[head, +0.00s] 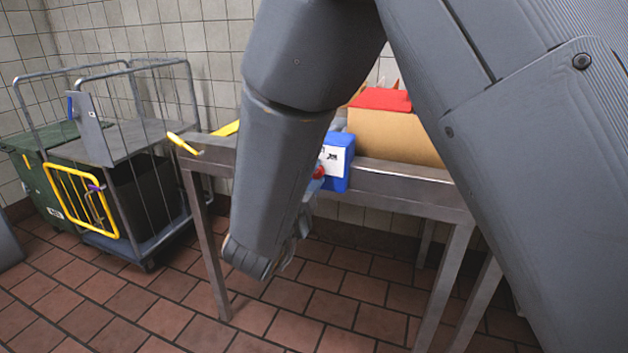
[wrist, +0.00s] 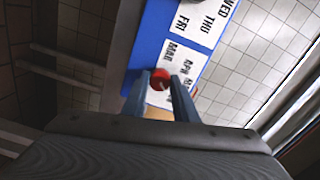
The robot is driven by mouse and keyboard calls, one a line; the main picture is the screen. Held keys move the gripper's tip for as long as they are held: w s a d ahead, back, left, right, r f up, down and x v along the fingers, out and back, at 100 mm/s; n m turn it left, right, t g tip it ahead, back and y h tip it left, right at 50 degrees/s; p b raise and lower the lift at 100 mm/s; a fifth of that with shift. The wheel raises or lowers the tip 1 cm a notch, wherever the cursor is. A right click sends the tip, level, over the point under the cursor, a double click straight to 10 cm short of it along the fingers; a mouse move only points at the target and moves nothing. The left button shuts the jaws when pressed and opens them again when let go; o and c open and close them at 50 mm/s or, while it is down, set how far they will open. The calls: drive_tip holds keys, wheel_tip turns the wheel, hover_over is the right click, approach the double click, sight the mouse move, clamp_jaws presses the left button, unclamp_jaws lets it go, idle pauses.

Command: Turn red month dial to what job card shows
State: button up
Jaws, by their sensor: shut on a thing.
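In the wrist view my gripper (wrist: 160,88) is shut on the red month dial (wrist: 160,79), with one finger on each side of it. The dial sits on a white label with MAR and APR readable beside it; the rest of that label is partly hidden by the fingers. The label is on a blue box (wrist: 148,40), which also shows WED, THU and FRI on another label further up. In the head view the blue box (head: 338,160) stands at the table's edge, and a bit of the red dial (head: 319,172) shows beside my arm. I cannot make out a job card.
The metal table (head: 400,183) also holds a cardboard box (head: 390,135) with a red top and something yellow (head: 183,143) at its left end. A wire cage trolley (head: 130,215) and a green bin (head: 35,140) stand at the left. The tiled floor in front is clear.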

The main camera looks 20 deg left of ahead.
idle(0.4)
drive_tip(key=o, duration=1.1)
drive_tip(key=shift+c, duration=0.2)
drive_tip(key=s, duration=0.8)
drive_tip(key=shift+a, duration=0.3)
